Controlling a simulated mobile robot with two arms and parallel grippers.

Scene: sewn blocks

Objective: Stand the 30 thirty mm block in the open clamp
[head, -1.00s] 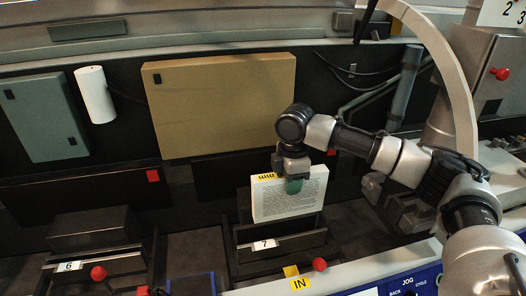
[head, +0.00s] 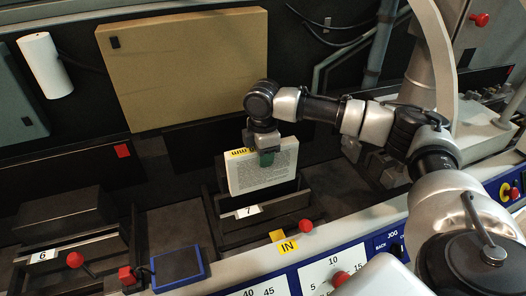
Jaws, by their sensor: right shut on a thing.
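A white block (head: 265,178) of sewn pages, with printed text on its face and a yellow label on its top edge, stands upright in the head view. My right gripper (head: 264,157) is shut on its top edge from above. The block's lower edge is at the clamp (head: 265,213) labelled 7, between its dark jaws; I cannot tell whether it rests on the clamp's floor. My left gripper is not in view.
Clamp 6 (head: 70,247) at left holds a dark block. Red knobs (head: 305,226) stand by the clamps. A blue-edged pad (head: 179,268) lies between them. A yellow IN sign (head: 284,242) and a control panel (head: 325,267) are in front. A large tan box (head: 185,68) is behind.

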